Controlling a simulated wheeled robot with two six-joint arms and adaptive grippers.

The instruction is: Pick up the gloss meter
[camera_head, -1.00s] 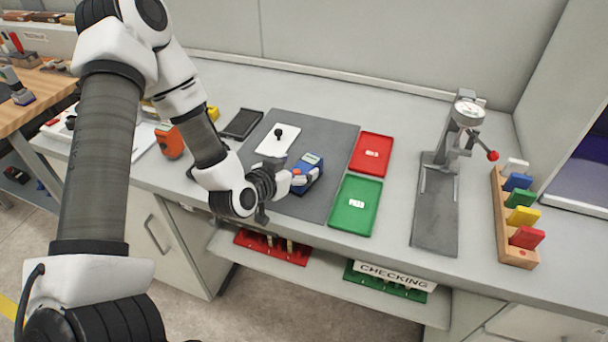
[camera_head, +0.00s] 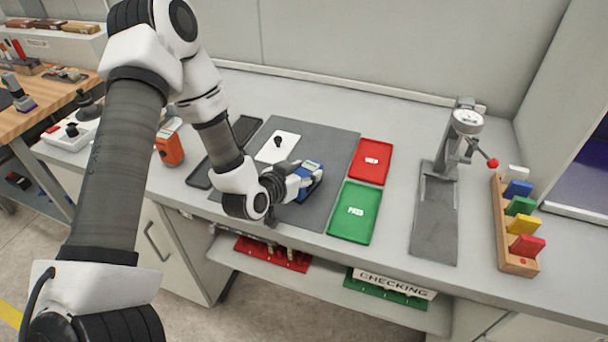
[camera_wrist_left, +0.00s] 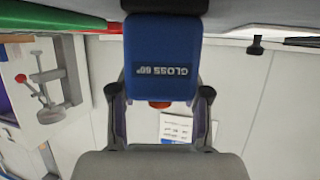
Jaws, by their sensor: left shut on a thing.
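The gloss meter (camera_head: 310,178) is a blue block with a small display, at the dark grey mat (camera_head: 322,143). My left gripper (camera_head: 299,183) is shut on it from the left side. In the left wrist view the gloss meter (camera_wrist_left: 165,55), marked "GLOSS 60°", sits between the two fingers of my left gripper (camera_wrist_left: 160,93). An orange part shows at its near end. Its underside is hidden, and I cannot tell whether it still touches the mat. My right gripper is not in view.
A white plate with a black knob (camera_head: 277,147) lies on the mat. A red tray (camera_head: 371,161) and a green PASS tray (camera_head: 355,211) lie to the right, then a gauge stand (camera_head: 437,215) and a rack of coloured blocks (camera_head: 519,255). An orange device (camera_head: 169,148) stands left.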

